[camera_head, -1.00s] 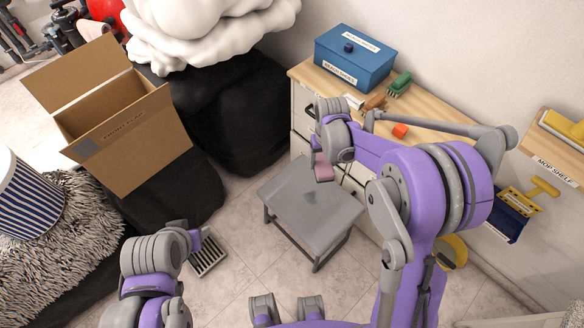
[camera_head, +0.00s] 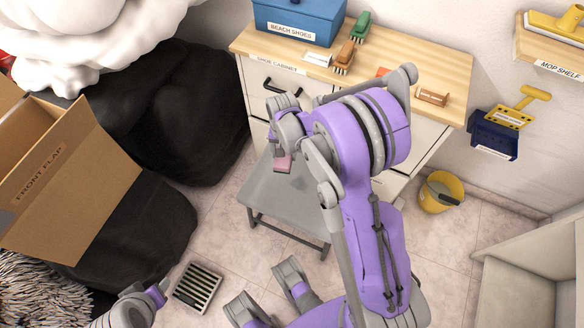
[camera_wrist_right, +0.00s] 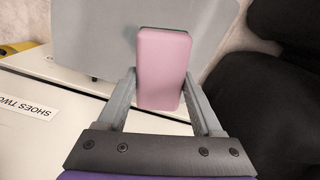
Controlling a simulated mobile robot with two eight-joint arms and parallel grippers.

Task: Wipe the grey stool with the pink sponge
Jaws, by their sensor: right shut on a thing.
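The grey stool (camera_head: 283,198) stands on the tiled floor in front of the shoe cabinet in the head view. My right gripper (camera_head: 281,150) is above the stool's cabinet side, shut on the pink sponge (camera_head: 283,164). In the right wrist view the sponge (camera_wrist_right: 163,68) sits upright between the two fingers (camera_wrist_right: 163,95), with the grey stool top (camera_wrist_right: 110,35) behind it. I cannot tell whether the sponge touches the stool. My left gripper (camera_head: 156,293) is at the lower left, away from the stool; its fingers are too unclear to judge.
The shoe cabinet (camera_head: 260,55) stands behind the stool, with brushes and a blue box (camera_head: 298,20) on top. Black bean bags (camera_head: 175,110) and an open cardboard box (camera_head: 65,175) are left. A yellow bucket (camera_head: 440,190) stands right. A floor drain (camera_head: 197,288) lies lower left.

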